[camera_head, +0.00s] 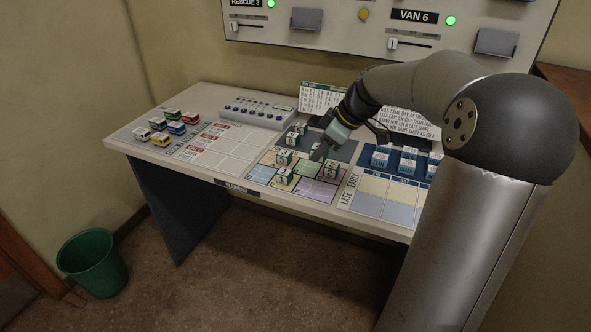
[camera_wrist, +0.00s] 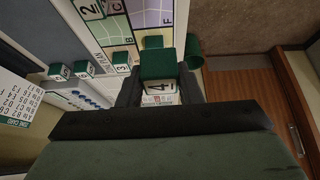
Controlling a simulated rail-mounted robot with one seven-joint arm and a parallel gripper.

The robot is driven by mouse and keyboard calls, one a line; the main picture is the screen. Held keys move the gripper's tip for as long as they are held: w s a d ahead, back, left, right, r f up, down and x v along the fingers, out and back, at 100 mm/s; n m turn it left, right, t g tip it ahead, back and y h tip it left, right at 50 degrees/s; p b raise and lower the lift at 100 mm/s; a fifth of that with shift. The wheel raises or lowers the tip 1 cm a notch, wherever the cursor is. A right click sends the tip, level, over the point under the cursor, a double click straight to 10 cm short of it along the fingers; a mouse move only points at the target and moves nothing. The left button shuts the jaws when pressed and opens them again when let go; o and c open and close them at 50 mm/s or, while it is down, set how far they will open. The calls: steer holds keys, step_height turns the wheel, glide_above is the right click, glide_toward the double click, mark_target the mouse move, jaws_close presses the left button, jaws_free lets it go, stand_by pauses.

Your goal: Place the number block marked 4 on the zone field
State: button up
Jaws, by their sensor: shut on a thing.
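The number block marked 4 (camera_wrist: 158,87) has a green top and a white face with a black 4. It sits between the two fingers of my gripper (camera_wrist: 160,94) in the wrist view, and my gripper is shut on it. In the head view my gripper (camera_head: 318,152) is over the back part of the zone field; the held block is hard to make out there. The zone field (camera_head: 312,188) is a map of coloured patches in the middle of the desk. Part of it shows in the wrist view (camera_wrist: 150,14). I cannot tell the block's height above it.
Other number blocks stand on the zone field (camera_head: 285,177) and on the grey strip behind it (camera_head: 293,138). Toy vans (camera_head: 158,138) stand at the left. Blue blocks (camera_head: 380,157) line the LATE/EARLY board (camera_head: 372,190) at the right. A green bin (camera_head: 92,262) is on the floor.

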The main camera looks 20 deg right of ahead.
steer(key=w+d+f+p, duration=0.1)
steer(key=w+f, duration=0.2)
steer(key=w, duration=0.4)
glide_above(304, 167)
steer(key=s+d, duration=0.1)
steer(key=s, duration=0.1)
steer(key=f, duration=0.4)
steer(key=shift+s+f, duration=0.15)
steer(key=shift+s, duration=0.05)
steer(key=shift+w+d+f+p, duration=0.1)
steer(key=shift+w+f+p, duration=0.2)
steer(key=shift+w+f, duration=0.35)
steer(key=shift+s+f, duration=0.15)
steer(key=shift+f, duration=1.4)
steer(key=shift+f, duration=0.2)
steer(key=o, duration=1)
steer(key=shift+c, duration=0.2)
steer(key=shift+d+r, duration=0.1)
steer(key=shift+r, duration=0.35)
steer(key=v, duration=1.1)
steer(key=shift+r, duration=0.25)
